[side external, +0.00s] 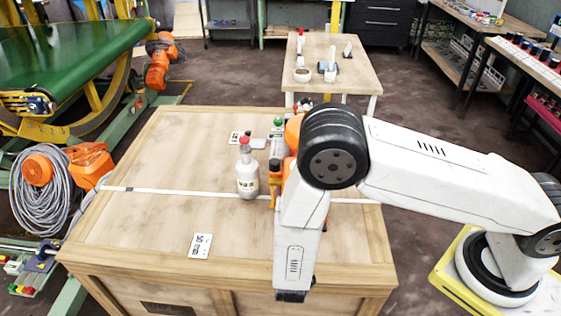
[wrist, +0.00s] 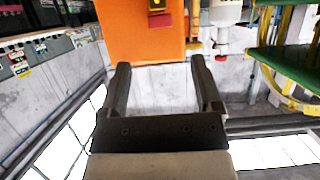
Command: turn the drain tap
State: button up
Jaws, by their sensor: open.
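My gripper (wrist: 160,68) is open in the wrist view, with its two dark fingers spread and nothing between them. An orange housing (wrist: 125,35) fills the top middle of that upside-down view, just beyond the fingertips. A yellow fitting with a red part (wrist: 160,14) shows on the housing; I cannot tell whether it is the drain tap. In the side external view the orange housing (side external: 293,130) is mostly behind my arm, with an orange-yellow fitting (side external: 275,183) at its left. My fingers cannot be made out there.
A white bottle with a red cap (side external: 247,178) stands left of the housing on the wooden worktop (side external: 150,215). A green-capped bottle (side external: 278,138) stands behind it. A white card (side external: 200,245) lies at the front. The worktop's left side is largely clear.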

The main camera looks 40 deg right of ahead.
jog(key=shift+w, duration=0.1)
jog(key=shift+x, duration=3.85)
grip_shut()
